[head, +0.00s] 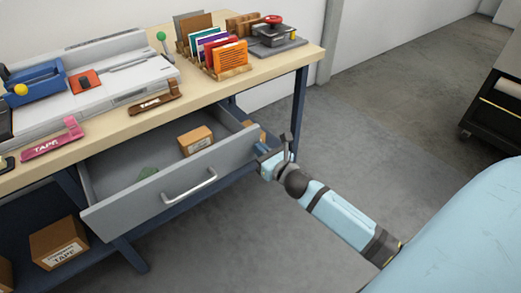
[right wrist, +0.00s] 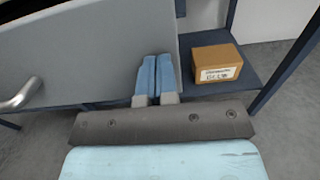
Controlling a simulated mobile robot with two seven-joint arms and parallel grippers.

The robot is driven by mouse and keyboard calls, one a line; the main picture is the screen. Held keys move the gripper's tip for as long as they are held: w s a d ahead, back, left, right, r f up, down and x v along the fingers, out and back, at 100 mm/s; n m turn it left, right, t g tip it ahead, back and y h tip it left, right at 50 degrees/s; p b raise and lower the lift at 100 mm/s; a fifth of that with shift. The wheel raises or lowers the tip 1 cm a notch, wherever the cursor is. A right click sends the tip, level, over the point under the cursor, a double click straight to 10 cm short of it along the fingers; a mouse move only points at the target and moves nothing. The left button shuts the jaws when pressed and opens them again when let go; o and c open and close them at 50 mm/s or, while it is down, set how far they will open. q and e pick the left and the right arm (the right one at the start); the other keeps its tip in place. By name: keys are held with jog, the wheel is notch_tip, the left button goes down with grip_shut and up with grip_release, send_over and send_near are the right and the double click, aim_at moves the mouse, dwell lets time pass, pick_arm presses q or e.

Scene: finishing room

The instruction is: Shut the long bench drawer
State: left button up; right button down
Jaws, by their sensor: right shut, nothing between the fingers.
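The long bench drawer (head: 150,204) is grey and stands pulled out from under the wooden bench top (head: 118,128). Its silver bar handle (head: 190,188) is on the front; part of it shows in the right wrist view (right wrist: 20,92). My right gripper (head: 262,150) is near the drawer's right end. In the right wrist view its blue fingers (right wrist: 157,78) are together and empty, close to the drawer front's right edge; I cannot tell whether they touch it. My left gripper is not in view.
A cardboard box (right wrist: 217,63) sits on the lower shelf right of my fingers, near a blue bench leg (head: 299,108). Another box (head: 58,243) is on the shelf at left. The floor (head: 240,240) before the drawer is clear. A black cart (head: 497,108) stands at far right.

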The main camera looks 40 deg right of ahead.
aim_at(233, 125)
jog(key=w, duration=1.4)
jog(key=shift+w+a, duration=0.1)
jog(key=shift+a, duration=0.1)
jog(key=w+b, duration=0.1)
jog(key=w, duration=0.5)
jog(key=shift+w+a+b, duration=0.15)
jog(key=shift+w+b, duration=0.25)
jog(key=shift+w, duration=0.25)
jog(key=shift+r, duration=0.25)
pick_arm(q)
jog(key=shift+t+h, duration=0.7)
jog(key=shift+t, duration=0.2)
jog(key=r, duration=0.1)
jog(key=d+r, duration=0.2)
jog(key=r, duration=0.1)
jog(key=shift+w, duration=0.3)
pick_arm(e)
jog(key=shift+w+r, duration=0.1)
